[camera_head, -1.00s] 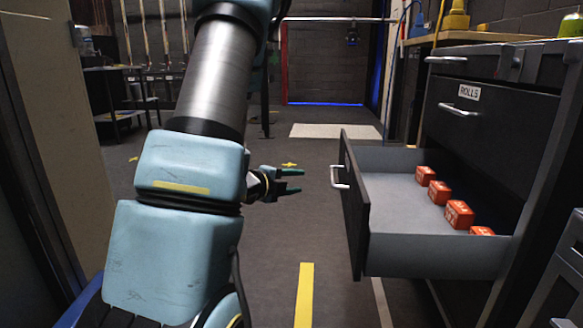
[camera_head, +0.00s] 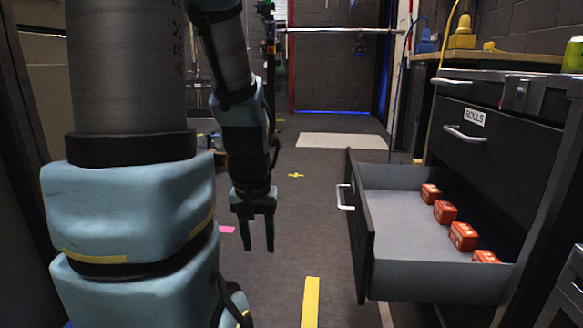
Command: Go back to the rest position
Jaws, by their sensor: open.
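My gripper (camera_head: 257,248) hangs fingers down in the middle of the view, left of the open drawer. Its two dark green fingers are apart with nothing between them. My arm fills the left side of the view. The gripper touches nothing that I can see.
A dark cabinet (camera_head: 508,160) stands at the right, its upper drawer labelled ROLLS and shut. A lower drawer (camera_head: 395,215) is pulled out, with several orange boxes (camera_head: 445,212) along its right side. The dark floor (camera_head: 310,230) between gripper and drawer is clear, with a yellow stripe (camera_head: 311,300).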

